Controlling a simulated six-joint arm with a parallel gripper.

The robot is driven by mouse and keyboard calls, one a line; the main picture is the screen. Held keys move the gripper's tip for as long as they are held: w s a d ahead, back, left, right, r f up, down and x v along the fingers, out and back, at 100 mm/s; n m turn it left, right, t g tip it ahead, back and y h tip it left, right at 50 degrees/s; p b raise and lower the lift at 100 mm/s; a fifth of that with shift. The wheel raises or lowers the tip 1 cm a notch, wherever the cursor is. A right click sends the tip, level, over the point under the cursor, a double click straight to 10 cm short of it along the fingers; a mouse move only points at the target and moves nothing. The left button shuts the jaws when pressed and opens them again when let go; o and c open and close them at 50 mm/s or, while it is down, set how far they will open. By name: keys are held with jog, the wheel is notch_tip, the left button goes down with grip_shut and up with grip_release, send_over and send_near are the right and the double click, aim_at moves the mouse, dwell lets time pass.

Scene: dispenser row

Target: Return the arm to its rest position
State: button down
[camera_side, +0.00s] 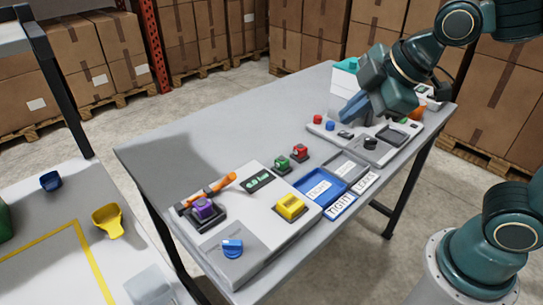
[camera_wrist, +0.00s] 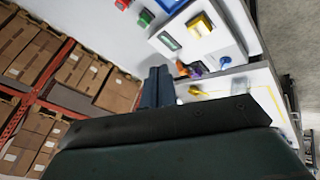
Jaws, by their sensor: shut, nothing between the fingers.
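My gripper (camera_side: 352,110) is at the upper right in the side view, above the far end of the grey table (camera_side: 235,125). Its blue fingers point down and left, over or close to the rear control panel (camera_side: 350,145); I cannot tell whether they touch it. In the wrist view my gripper (camera_wrist: 158,75) shows its two fingers together with nothing between them. My arm is bent and reaches in from the upper right.
The near panel (camera_side: 225,260) bears a yellow button (camera_side: 290,206), a purple knob (camera_side: 204,209), a blue knob (camera_side: 232,248) and an orange-handled tool (camera_side: 209,190). A blue tray (camera_side: 322,187) lies beside it. A white-and-teal box (camera_side: 345,80) stands behind my gripper. The table's left side is clear.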

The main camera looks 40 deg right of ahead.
jog(key=s+d+m+g+h, duration=0.1)
jog(key=s+d+m, duration=0.5)
jog(key=s+m, duration=0.4)
jog(key=shift+s+f+m, duration=0.15)
jog(key=shift+s+m, duration=0.2)
jog(key=shift+m, duration=0.35)
